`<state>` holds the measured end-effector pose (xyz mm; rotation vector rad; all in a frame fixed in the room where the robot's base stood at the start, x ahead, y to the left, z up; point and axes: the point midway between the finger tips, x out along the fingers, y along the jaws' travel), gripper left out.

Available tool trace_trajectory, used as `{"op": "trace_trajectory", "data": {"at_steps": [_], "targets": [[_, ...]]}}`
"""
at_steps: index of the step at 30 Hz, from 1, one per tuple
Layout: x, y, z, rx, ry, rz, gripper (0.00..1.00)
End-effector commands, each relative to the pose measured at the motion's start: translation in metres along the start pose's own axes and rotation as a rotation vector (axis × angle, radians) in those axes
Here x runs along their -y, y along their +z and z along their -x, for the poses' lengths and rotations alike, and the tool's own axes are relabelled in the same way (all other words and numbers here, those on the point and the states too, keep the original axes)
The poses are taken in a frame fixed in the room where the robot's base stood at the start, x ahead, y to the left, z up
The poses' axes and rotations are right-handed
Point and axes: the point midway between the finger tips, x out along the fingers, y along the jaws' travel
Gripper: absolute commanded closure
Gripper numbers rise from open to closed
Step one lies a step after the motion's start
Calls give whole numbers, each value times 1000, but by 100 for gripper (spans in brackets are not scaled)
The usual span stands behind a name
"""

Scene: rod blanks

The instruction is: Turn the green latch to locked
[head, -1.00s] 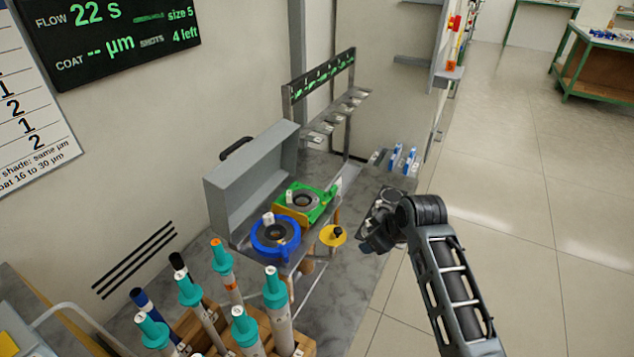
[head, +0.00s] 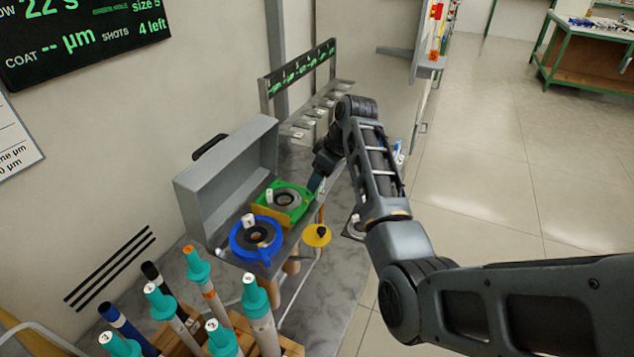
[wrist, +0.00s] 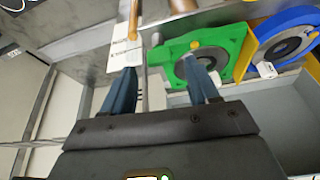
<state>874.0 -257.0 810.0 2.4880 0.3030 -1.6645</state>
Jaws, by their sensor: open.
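The green latch (head: 299,210) is a green plate around a dark ring, on the narrow metal shelf in front of the open grey case. It also shows in the wrist view (wrist: 228,68), at upper right. My gripper (head: 316,184) is at the right edge of the green latch in the head view. In the wrist view my gripper (wrist: 160,82) has its two blue fingers spread with nothing held between them. The right finger overlaps the green plate and ring there; I cannot tell whether it touches. The part of the latch behind my gripper is hidden.
A blue ring fixture (head: 236,250) sits beside the green one. The grey case (head: 222,180) rises behind. Several teal-capped rods (head: 258,312) stand at front left. Free floor lies right.

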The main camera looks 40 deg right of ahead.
Motion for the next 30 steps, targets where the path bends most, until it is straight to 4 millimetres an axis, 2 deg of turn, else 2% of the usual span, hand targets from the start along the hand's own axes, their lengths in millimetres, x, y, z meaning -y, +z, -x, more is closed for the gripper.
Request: {"op": "trace_trajectory", "data": {"at_steps": [3, 7, 17, 30], "targets": [[0, 0, -16, 1, -1, 1, 40], [0, 0, -25, 0, 1, 1, 40], [0, 0, -28, -1, 1, 1, 41], [0, 0, -28, 0, 1, 1, 84]]}}
